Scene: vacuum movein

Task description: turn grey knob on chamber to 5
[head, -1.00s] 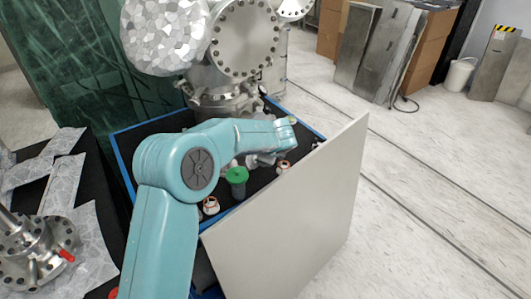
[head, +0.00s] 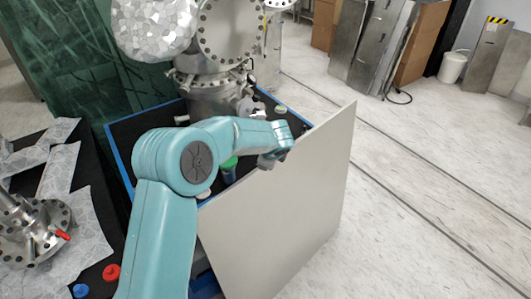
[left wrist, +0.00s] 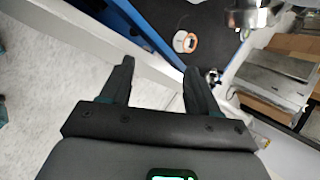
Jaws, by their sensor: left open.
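The metal chamber (head: 212,97) stands on the black, blue-edged table, with round bolted flanges on top. I cannot pick out a grey knob or its numbers for certain; a small grey fitting (head: 246,106) shows at the chamber's right side. In the left wrist view, part of a metal flange (left wrist: 250,16) shows at the top right. My left gripper (left wrist: 158,66) is open and empty, its two dark fingers apart. In the head view it is at the end of the teal arm (head: 272,158), over the panel's top edge, its fingers mostly hidden. My right gripper is not in view.
A pale upright panel (head: 285,215) stands along the table's near right side, close to my left gripper. A green-capped item (head: 229,164) is partly behind my arm. A white disc with an orange ring (left wrist: 184,42) lies on the black surface. Open floor (head: 430,220) lies right.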

